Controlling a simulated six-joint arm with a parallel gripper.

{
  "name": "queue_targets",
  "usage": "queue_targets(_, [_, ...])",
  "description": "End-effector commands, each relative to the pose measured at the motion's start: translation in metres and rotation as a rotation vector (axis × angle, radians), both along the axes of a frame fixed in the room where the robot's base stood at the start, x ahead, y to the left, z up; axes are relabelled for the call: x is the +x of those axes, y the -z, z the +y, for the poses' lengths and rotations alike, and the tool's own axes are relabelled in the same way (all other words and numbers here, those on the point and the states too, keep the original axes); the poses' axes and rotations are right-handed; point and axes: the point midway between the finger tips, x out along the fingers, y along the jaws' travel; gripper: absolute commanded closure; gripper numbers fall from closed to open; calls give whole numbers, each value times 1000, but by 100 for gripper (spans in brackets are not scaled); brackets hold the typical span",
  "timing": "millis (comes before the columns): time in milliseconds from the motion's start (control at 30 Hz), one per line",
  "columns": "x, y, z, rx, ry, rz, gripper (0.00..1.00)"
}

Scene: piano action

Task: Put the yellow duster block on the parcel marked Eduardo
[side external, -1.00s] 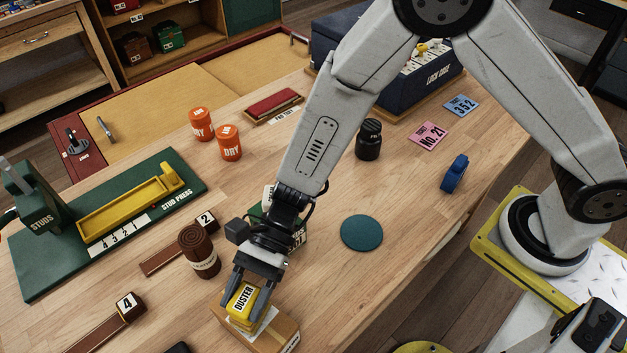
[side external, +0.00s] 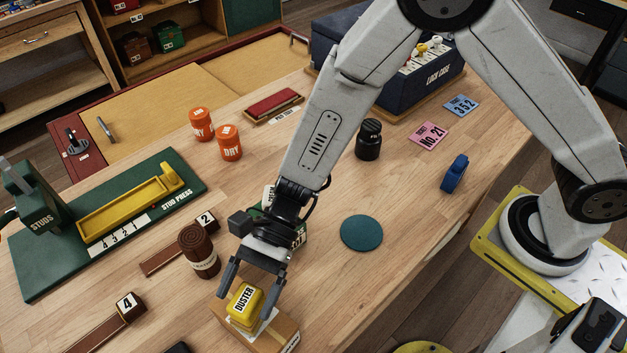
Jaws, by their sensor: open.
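The yellow duster block (side external: 245,304) bears a label reading DUSTER. It rests on top of a brown cardboard parcel (side external: 283,333) at the bottom of the side view, over a white label on the parcel's top. The name on the parcel is too small or too covered to read. My gripper (side external: 247,300) is open, with its fingers apart around and just above the duster block; I cannot tell whether either finger touches it.
A brown roll (side external: 199,252) stands left of my gripper. A green box (side external: 297,238) is partly hidden behind my wrist. A teal disc (side external: 361,233) lies to the right, with clear table around it. The green stud press (side external: 112,222) is at the left.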

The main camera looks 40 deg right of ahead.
Motion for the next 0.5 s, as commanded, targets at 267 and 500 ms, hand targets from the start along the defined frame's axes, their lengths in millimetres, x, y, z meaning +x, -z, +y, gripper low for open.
queue_targets(267, [15, -15, -33, 1, 6, -1, 9])
queue_targets(500, [29, -30, -66, 1, 5, -2, 9])
